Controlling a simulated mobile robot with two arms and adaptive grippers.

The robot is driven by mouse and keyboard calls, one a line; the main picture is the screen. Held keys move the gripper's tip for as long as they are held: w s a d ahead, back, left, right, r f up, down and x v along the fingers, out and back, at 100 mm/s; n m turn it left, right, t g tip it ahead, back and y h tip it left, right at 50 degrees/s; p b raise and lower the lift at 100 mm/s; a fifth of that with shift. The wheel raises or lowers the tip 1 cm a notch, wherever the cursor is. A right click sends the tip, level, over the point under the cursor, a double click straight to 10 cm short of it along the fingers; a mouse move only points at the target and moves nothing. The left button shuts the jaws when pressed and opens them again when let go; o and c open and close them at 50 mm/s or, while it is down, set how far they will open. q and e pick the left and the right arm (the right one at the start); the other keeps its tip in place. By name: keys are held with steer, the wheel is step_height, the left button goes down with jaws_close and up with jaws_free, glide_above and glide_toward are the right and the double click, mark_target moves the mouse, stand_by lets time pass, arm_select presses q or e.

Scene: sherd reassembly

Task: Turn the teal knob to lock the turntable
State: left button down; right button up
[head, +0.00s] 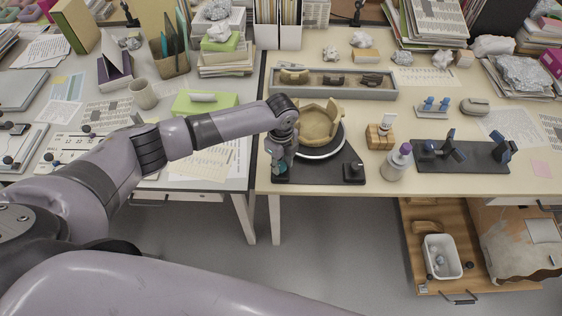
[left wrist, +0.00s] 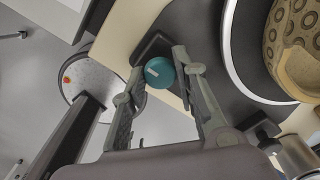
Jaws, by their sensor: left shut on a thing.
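The teal knob (left wrist: 159,72) sits at the corner of the dark turntable base, with a pale mark on its top. My left gripper (left wrist: 160,68) is shut on it, one fingertip on each side. In the head view my left gripper (head: 281,160) reaches down at the base's front left corner and hides most of the knob. The turntable (head: 325,155), a disc with a white rim, is on the dark base (head: 318,174). A partial tan pot (head: 318,122) with a broken rim stands on it. In the left wrist view the pot (left wrist: 297,45) shows a ring pattern. My right gripper is out of view.
A black knob-like part (head: 353,171) is at the base's front right. A grey tray of sherds (head: 335,84) lies behind the turntable. A wooden block (head: 380,137), a purple-topped jar (head: 397,162) and a dark rack (head: 465,157) stand to the right. The table's front edge is close.

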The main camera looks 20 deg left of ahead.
mark_target(281, 165)
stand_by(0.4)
arm_select(q)
steer(key=c, duration=1.2)
jaws_free()
steer(key=shift+c, duration=0.2)
step_height(281, 165, up, 12)
